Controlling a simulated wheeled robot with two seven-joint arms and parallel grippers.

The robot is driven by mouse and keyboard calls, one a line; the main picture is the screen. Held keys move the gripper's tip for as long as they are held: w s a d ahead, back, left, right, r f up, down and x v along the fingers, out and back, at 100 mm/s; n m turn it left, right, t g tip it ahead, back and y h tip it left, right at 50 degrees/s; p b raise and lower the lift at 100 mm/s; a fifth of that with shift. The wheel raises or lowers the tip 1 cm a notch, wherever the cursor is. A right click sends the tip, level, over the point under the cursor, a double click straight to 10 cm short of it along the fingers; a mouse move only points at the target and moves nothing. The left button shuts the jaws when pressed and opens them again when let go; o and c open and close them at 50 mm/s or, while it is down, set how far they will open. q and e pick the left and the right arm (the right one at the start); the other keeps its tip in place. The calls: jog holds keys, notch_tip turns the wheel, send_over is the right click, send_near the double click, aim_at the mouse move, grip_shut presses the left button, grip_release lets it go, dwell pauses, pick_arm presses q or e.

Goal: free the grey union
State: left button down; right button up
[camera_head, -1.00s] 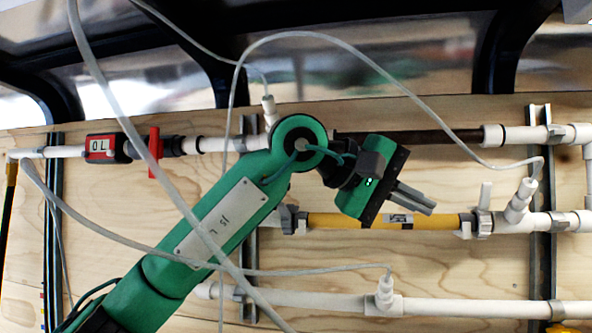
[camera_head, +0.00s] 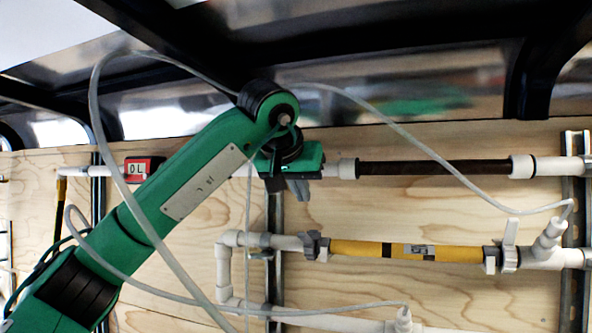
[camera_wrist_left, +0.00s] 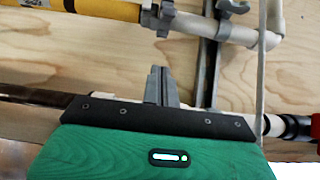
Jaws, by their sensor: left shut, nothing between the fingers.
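The yellow filter (camera_head: 408,251) lies level in the middle pipe line. In the left wrist view the near union (camera_wrist_left: 165,16) shows at the top, beside the yellow filter's end (camera_wrist_left: 100,9). My left gripper (camera_head: 300,190) is above and slightly left of the left union, in front of the upper pipe. Its fingers (camera_wrist_left: 157,85) are shut and empty, pointing down, apart from the union. My right gripper is in neither view.
A dark filter (camera_head: 434,167) lies in the upper line, right of my gripper. A metal rail (camera_head: 274,213) stands behind the pipes. Clear tubes (camera_head: 140,229) loop across my left arm and the board. A red-and-black gauge (camera_head: 140,168) is at left. Bare plywood lies between the lines.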

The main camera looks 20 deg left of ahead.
aim_at(303, 233)
pick_arm(q)
jog(key=p+x, duration=0.1)
jog(key=x, duration=0.2)
jog(key=shift+w, duration=0.15)
notch_tip(303, 233, down, 2)
jog(key=shift+f+p, duration=0.1)
jog(key=shift+p, duration=0.35)
jog(key=shift+s+a+f+p, duration=0.1)
jog(key=shift+s+f+p, duration=0.25)
jog(key=shift+s+f, duration=0.4)
jog(key=shift+f, duration=0.25)
